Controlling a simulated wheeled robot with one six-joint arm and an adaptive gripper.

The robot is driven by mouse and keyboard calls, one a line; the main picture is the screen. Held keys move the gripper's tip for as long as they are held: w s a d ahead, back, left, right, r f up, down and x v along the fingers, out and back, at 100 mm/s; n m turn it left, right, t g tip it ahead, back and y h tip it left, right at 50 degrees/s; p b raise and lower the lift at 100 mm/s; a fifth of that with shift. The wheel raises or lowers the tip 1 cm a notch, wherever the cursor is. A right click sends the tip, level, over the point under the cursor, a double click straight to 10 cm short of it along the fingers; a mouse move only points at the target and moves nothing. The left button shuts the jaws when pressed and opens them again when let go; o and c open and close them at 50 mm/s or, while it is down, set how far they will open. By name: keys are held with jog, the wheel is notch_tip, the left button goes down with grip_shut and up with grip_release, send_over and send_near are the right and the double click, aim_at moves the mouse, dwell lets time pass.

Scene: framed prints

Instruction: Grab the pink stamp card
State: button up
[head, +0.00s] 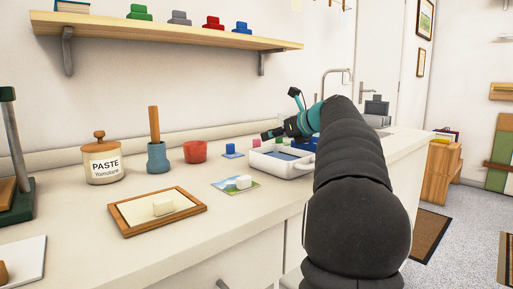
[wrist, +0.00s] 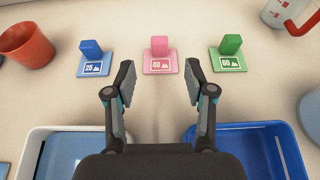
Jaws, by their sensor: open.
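The pink stamp card (wrist: 158,66) lies flat on the counter near the top middle of the wrist view, with an upright pink block on its back part and "40" printed on its front. My gripper (wrist: 158,78) is open and empty. Its two fingers are spread left and right, with the card centred between them and a little beyond the tips. No contact with the card shows. In the head view my gripper (head: 272,134) is small and dark above the counter, behind the white tray, and the card is hard to make out there.
A blue "25" card (wrist: 91,64) lies left of the pink card and a green "60" card (wrist: 229,62) right. A red cup (wrist: 28,46) and red-handled jug (wrist: 284,14) stand further out. The white-rimmed tray (head: 283,170) is at the near side of the cards.

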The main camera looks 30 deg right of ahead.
aim_at(258, 140)
jog(key=x, duration=0.9)
jog(key=shift+w+a+f+b, duration=0.1)
jog(key=shift+w+f+b, duration=0.05)
jog(key=shift+w+b, duration=0.15)
jog(key=c, duration=0.9)
